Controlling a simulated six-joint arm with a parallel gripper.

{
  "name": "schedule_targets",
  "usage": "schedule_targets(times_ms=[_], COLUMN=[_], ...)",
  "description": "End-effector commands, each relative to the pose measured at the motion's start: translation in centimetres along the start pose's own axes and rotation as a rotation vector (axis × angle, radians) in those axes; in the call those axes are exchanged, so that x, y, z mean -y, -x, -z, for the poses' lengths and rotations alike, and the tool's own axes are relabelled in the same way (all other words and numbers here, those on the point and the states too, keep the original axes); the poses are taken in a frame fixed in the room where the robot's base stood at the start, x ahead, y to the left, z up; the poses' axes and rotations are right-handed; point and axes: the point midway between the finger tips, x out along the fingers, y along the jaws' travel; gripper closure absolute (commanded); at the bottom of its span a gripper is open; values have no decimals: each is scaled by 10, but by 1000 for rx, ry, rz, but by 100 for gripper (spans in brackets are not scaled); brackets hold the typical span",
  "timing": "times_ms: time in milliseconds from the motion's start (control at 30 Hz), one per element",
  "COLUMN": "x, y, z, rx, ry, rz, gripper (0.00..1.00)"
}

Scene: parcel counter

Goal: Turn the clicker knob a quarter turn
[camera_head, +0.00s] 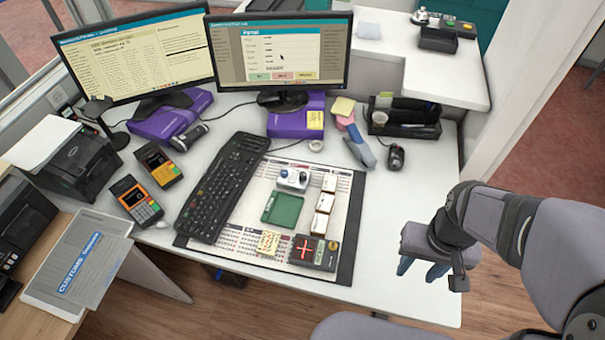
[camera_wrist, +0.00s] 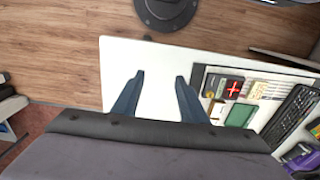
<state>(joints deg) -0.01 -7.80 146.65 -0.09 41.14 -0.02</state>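A dark box (camera_head: 306,252) with a lit red cross lies at the front edge of the desk mat. A small dark knob with a yellowish part (camera_head: 333,246) sits at its right end. A pale box (camera_head: 293,179) with blue and light round knobs stands farther back on the mat. I cannot tell for certain which knob is the clicker knob. My gripper (camera_head: 422,268) is over the right front edge of the desk, well to the right of both boxes. In the wrist view its blue fingers (camera_wrist: 160,80) are apart and empty, and the red-cross box (camera_wrist: 234,89) is to their right.
The desk's right side (camera_head: 385,215) is clear.

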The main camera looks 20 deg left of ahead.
Motion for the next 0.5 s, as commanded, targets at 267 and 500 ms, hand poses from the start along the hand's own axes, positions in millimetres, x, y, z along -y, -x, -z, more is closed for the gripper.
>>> schedule_targets(times_ms=[267, 500], x=[20, 97], y=[-6, -29], z=[50, 157], rx=[-48, -170], ry=[80, 271], rz=[-5, 0], gripper=[61, 61])
